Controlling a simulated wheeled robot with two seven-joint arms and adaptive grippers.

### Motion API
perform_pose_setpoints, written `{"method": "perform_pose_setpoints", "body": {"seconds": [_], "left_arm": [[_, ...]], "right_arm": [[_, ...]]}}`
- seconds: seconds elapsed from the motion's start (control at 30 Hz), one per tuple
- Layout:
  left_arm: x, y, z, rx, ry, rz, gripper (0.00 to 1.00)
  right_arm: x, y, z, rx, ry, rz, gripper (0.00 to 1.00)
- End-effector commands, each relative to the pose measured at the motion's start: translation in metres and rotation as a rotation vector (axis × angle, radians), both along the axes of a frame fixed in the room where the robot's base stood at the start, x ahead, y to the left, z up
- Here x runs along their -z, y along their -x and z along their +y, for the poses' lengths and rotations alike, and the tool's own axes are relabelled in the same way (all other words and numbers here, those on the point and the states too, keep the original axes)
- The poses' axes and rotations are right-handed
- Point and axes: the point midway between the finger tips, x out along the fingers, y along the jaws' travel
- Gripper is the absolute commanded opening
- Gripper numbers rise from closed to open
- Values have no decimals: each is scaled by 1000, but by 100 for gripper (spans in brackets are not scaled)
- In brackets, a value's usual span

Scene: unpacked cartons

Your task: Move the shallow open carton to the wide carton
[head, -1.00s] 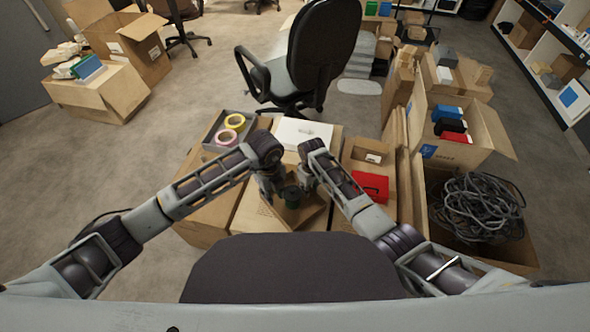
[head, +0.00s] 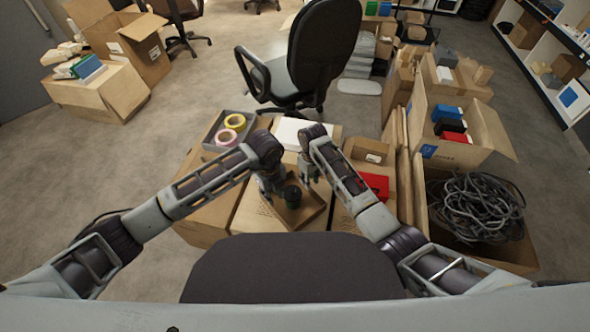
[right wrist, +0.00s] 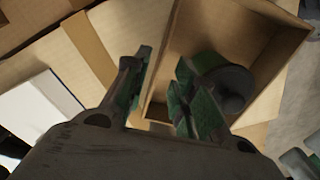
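The shallow open carton (head: 313,217) lies tilted in plan on the closed cartons in front of me. A dark round lidded container (head: 292,196) stands inside it; it also shows in the right wrist view (right wrist: 226,82). My right gripper (head: 308,176) is open near the carton's far side. In the right wrist view its green-padded fingers (right wrist: 165,90) are spread, with the carton's wall (right wrist: 163,65) running between them in the picture; contact cannot be told. My left gripper (head: 272,190) is at the carton's left side, its fingers unclear. Which carton is the wide one is unclear.
A grey tray with tape rolls (head: 213,142) lies back left. A white box (head: 287,133) lies behind the grippers, and a red item (head: 377,185) right of my right arm. A chair (head: 318,50) stands behind. A cable-filled carton (head: 437,232) is at right.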

Motion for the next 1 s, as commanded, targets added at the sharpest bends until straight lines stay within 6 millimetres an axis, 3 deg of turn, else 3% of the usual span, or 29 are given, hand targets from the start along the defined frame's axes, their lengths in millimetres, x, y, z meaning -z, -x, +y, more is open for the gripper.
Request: {"method": "perform_pose_setpoints", "body": {"seconds": [0.2, 0.43, 1.0], "left_arm": [[0, 0, 0, 0, 0, 0, 27], [0, 0, 0, 0, 0, 0, 27], [0, 0, 0, 0, 0, 0, 27]], "right_arm": [[-31, -1, 0, 0, 0, -1, 27], [-54, -1, 0, 1, -1, -1, 27], [-59, 0, 0, 1, 1, 1, 27]]}}
